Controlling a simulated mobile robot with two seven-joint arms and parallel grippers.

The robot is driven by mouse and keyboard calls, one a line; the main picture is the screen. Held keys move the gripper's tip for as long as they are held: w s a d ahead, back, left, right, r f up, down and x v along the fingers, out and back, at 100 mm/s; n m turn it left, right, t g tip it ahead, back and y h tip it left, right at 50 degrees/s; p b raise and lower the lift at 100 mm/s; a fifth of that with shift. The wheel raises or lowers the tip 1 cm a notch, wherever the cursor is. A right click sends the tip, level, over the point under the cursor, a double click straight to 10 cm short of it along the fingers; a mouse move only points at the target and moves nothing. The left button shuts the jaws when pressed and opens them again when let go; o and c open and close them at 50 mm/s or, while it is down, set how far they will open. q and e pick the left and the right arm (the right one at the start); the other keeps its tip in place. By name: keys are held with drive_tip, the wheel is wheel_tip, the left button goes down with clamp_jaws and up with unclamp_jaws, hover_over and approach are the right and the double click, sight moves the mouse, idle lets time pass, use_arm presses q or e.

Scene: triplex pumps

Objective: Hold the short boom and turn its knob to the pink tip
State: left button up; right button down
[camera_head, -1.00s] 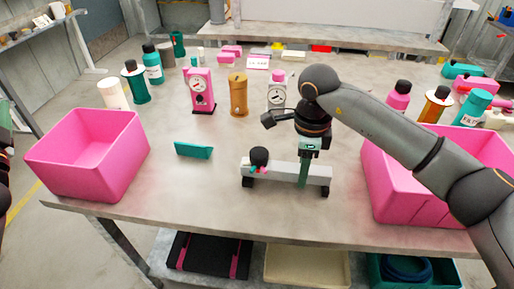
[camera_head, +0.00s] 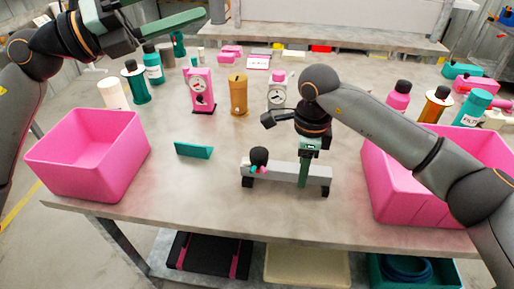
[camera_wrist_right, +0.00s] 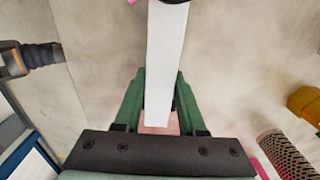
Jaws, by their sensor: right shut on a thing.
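The short boom (camera_head: 285,173) is a pale grey bar lying level on dark feet near the table's front middle. Its black knob (camera_head: 259,156) stands near the left end, with small pink and teal tips (camera_head: 259,170) below it. My right gripper (camera_head: 304,176) points down and is shut on the bar near its right end. In the right wrist view the boom (camera_wrist_right: 167,60) runs between the green fingers (camera_wrist_right: 160,105). My left gripper (camera_head: 170,33) is at the upper left, high above the table and away from the boom; its finger opening cannot be told.
Pink bins stand at the left (camera_head: 88,165) and right (camera_head: 405,190) of the table. A teal plate (camera_head: 193,150) sits left of the boom. Bottles, a pink gauge (camera_head: 202,92) and an amber canister (camera_head: 239,95) stand behind. The table around the knob is clear.

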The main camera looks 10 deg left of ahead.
use_arm(q)
drive_tip(key=s+d+f+m+g+y, duration=0.1)
drive_tip(key=d+f+m+g+y, duration=0.25)
drive_tip(key=d+f, duration=0.3)
drive_tip(key=g+y, duration=0.2)
drive_tip(key=y, duration=1)
hover_over(259, 152)
drive_tip(key=s+a, duration=0.3)
drive_tip(key=s, duration=0.1)
wheel_tip(259, 152, down, 11)
drive_tip(key=shift+m, duration=0.45)
drive_tip(key=x, duration=1.1)
drive_tip(key=shift+d+f, duration=0.2)
drive_tip(key=shift+f, duration=0.1)
drive_tip(key=shift+c, duration=0.3)
clamp_jaws()
